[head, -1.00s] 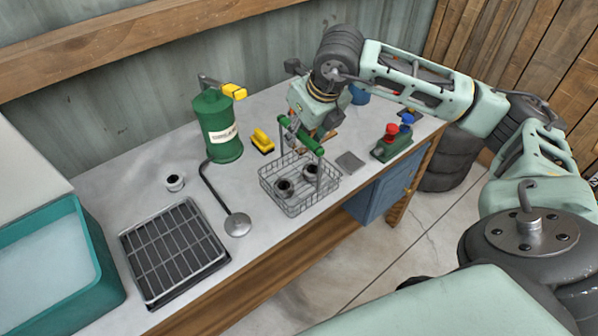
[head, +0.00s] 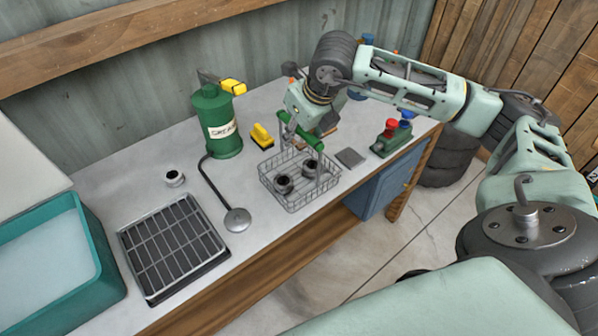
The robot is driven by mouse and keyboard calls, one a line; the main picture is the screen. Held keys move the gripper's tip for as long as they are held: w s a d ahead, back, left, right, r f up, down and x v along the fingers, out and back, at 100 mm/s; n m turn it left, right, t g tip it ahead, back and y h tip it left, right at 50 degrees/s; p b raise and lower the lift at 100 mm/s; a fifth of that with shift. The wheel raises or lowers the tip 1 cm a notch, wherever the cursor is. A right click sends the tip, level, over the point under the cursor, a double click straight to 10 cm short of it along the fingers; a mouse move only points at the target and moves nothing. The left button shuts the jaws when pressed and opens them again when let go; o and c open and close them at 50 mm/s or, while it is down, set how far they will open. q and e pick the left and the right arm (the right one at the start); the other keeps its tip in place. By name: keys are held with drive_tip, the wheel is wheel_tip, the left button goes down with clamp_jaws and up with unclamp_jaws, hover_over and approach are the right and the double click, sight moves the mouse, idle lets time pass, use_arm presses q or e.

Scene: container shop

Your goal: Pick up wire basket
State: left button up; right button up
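The wire basket (head: 298,205) stands on the bench near its front edge, with a green-gripped handle (head: 311,142) upright above it. Two dark metal fittings (head: 283,184) lie inside. My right gripper (head: 294,132) reaches down from behind the basket, its fingers at the middle of the handle. The fingers are small and partly hidden by the handle, so I cannot tell whether they are closed on it. The basket appears to rest on the bench. My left gripper is not in view.
A grey pad (head: 350,158) and a green device (head: 390,142) are right.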

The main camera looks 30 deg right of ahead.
drive_tip(key=shift+f, duration=0.1)
drive_tip(key=shift+c, duration=0.5)
clamp_jaws()
idle(0.4)
